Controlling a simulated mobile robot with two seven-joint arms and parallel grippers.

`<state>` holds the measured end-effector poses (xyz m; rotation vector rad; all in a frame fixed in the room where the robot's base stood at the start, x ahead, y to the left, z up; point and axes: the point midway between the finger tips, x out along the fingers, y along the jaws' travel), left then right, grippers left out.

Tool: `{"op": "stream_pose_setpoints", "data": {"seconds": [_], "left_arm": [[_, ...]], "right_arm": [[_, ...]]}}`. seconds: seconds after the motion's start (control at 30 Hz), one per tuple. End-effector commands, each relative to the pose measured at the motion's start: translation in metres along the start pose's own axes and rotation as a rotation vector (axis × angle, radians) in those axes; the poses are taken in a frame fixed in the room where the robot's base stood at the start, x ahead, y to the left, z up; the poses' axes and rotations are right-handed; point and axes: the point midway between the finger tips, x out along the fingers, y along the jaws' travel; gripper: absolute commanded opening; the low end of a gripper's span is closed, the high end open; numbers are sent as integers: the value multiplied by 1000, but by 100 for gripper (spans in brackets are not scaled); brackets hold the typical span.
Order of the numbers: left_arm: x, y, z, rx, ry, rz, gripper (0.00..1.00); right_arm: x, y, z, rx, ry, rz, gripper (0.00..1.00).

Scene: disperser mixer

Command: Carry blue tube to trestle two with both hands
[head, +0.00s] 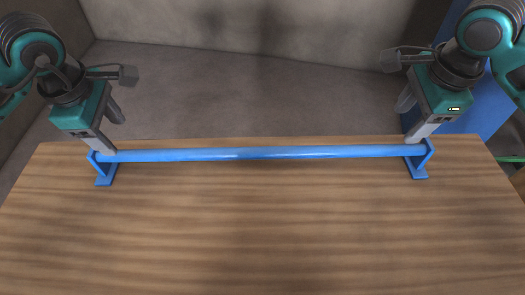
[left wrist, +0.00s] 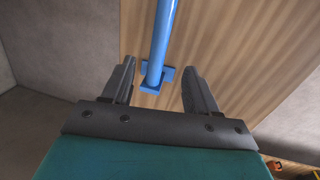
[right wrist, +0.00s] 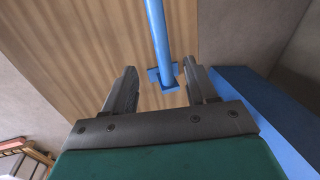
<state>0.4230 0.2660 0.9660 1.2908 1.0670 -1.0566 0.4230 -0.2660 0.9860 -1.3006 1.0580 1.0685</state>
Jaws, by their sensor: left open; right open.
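The long blue tube (head: 262,153) lies level across two blue cradles on the wooden table. The left cradle (head: 106,172) and right cradle (head: 418,168) stand near the tube's ends. My left gripper (head: 108,132) is open at the tube's left end; in the left wrist view the tube (left wrist: 161,35) runs away between its spread fingers (left wrist: 163,88). My right gripper (head: 412,124) is open at the right end; in the right wrist view the tube (right wrist: 158,30) shows between its fingers (right wrist: 163,85). Exact contact of fingers with tube cannot be told.
The wooden table (head: 262,235) is bare in front of the tube. A blue block-like surface (head: 485,100) stands beyond the table at the right, also beside my right gripper in its wrist view (right wrist: 262,110). Grey floor (head: 240,90) and a wall lie behind the table.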

Motion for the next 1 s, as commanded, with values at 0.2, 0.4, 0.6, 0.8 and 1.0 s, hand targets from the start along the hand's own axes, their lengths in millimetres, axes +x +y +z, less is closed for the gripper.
{"op": "stream_pose_setpoints", "data": {"seconds": [0.2, 0.4, 0.6, 0.8, 1.0], "left_arm": [[27, -2, 0, -1, -1, -8, 59], [66, -1, 1, -1, -3, -6, 59], [101, -1, 1, -1, -1, -5, 59], [122, 0, 1, -1, -1, -2, 59], [128, 0, 0, 0, 0, -1, 59]], "right_arm": [[26, 2, -1, 0, 2, 6, 57], [66, 1, 0, 1, 1, 6, 57], [101, 1, 0, 1, 1, 4, 57], [122, 0, 0, 1, 1, 2, 57], [128, 1, 0, 0, 0, 2, 57]]}}
